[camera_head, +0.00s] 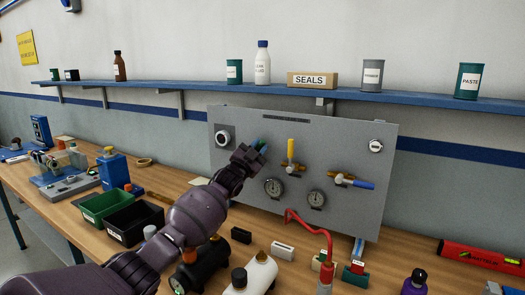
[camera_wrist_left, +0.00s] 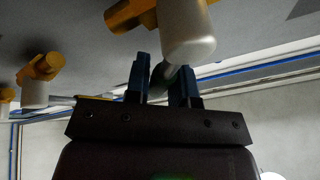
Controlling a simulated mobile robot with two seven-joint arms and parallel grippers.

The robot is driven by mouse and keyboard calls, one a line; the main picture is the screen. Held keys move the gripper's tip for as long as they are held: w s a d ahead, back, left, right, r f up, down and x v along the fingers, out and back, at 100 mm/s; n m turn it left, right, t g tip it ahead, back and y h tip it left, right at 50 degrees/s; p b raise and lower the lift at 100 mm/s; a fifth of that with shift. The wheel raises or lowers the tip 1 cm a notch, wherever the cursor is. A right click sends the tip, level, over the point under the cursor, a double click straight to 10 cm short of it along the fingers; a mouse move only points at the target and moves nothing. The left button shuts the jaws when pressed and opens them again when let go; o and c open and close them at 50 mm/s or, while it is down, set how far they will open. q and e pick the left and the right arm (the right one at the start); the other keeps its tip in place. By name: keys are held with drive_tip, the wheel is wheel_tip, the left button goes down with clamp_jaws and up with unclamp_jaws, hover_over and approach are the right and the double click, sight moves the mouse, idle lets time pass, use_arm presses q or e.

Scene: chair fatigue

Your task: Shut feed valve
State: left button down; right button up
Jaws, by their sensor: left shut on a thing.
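The grey valve panel (camera_head: 310,125) stands upright at the back of the bench. My left gripper (camera_head: 260,149) is at its left part, shut on a dark green valve lever, mostly hidden by the fingers. In the left wrist view the fingers (camera_wrist_left: 166,85) close around this lever (camera_wrist_left: 165,74), just below a brass valve body (camera_wrist_left: 132,14) with a pale cylinder (camera_wrist_left: 188,38). To its right on the panel are a valve with a yellow lever (camera_head: 291,146) pointing up and one with a blue lever (camera_head: 360,184) pointing right. I cannot read which valve is feed.
A green bin (camera_head: 104,205), a black bin (camera_head: 134,222) and small fittings crowd the bench. A blue shelf (camera_head: 200,89) runs above.

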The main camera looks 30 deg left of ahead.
use_arm(q)
drive_tip(key=n, duration=0.1)
drive_tip(key=n+y, duration=0.1)
drive_tip(key=n, duration=0.1)
drive_tip(key=shift+a+r+y+p, duration=0.3)
drive_tip(key=shift+a+r+p, duration=0.05)
drive_tip(key=shift+a+r, duration=0.05)
drive_tip(key=n, duration=0.1)
drive_tip(key=a+n+y, duration=0.1)
drive_tip(key=shift+r+n+y+p, duration=0.2)
drive_tip(key=shift+n+y+p, duration=0.1)
drive_tip(key=shift+n+p, duration=0.1)
drive_tip(key=shift+a+n+y+p, duration=0.35)
drive_tip(key=shift+n+y, duration=0.45)
drive_tip(key=shift+n, duration=0.4)
drive_tip(key=shift+a+n+y+p, duration=0.25)
drive_tip(key=shift+a+n+y, duration=0.15)
drive_tip(key=shift+n, duration=0.45)
drive_tip(key=shift+a+n+y+p, duration=0.3)
drive_tip(key=shift+n+y, duration=0.1)
drive_tip(key=shift+n, duration=0.45)
drive_tip(key=shift+g, duration=0.3)
drive_tip(key=c, duration=1)
unclamp_jaws()
drive_tip(key=shift+a, duration=0.1)
drive_tip(key=shift+o, duration=0.2)
